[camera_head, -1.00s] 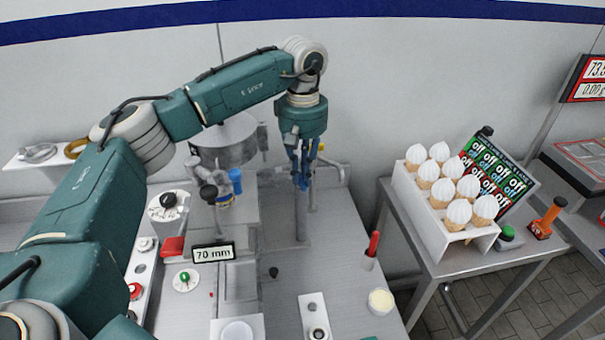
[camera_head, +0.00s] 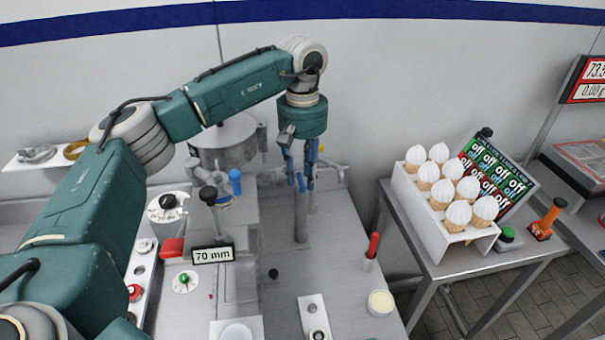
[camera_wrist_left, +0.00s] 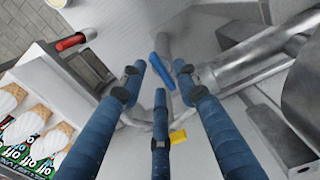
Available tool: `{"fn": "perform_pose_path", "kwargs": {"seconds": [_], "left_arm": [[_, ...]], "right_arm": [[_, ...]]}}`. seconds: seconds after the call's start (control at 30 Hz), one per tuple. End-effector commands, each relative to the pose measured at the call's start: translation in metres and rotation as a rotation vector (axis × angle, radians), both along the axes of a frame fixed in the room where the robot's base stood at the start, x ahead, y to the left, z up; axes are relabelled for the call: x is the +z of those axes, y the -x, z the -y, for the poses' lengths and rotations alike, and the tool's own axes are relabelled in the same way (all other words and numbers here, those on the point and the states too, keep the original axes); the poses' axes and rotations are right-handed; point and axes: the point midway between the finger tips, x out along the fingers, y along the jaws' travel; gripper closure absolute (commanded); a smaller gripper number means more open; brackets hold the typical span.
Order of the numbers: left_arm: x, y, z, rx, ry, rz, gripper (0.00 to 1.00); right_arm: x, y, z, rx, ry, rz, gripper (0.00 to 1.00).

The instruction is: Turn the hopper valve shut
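A steel hopper (camera_head: 223,140) stands behind the bench, left of my left gripper. A blue handle (camera_head: 235,181) shows at its front. Another blue lever (camera_head: 300,182) shows just below my left gripper (camera_head: 302,178); it also shows in the left wrist view (camera_wrist_left: 160,70). I cannot tell for sure which is the hopper valve. My left gripper points down with its blue fingers apart. In the left wrist view the fingers (camera_wrist_left: 158,92) are spread near the lever, with nothing clearly held. Contact cannot be told. My right gripper is out of view.
A yellow handle (camera_head: 322,149) sits behind my left gripper and shows close to a finger in the left wrist view (camera_wrist_left: 178,136). A black-knobbed lever (camera_head: 208,194) stands before the hopper. A red-handled tool (camera_head: 373,245) and cone rack (camera_head: 424,215) are to the right.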

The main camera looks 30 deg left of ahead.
Motion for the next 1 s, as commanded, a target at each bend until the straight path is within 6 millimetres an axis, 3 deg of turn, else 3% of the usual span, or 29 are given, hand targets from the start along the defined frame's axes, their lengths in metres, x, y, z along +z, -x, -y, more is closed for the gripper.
{"fn": "perform_pose_path", "kwargs": {"seconds": [0.37, 0.8, 1.0], "left_arm": [[0.005, 0.001, 0.0, 0.001, 0.0, -0.003, 0.67], [0.09, 0.001, 0.001, 0.001, 0.0, -0.001, 0.67], [0.114, 0.001, 0.0, 0.0, -0.001, -0.002, 0.67]], "right_arm": [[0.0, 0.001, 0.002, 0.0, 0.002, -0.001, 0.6], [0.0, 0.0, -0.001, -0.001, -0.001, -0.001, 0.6], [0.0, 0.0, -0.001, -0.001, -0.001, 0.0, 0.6]]}}
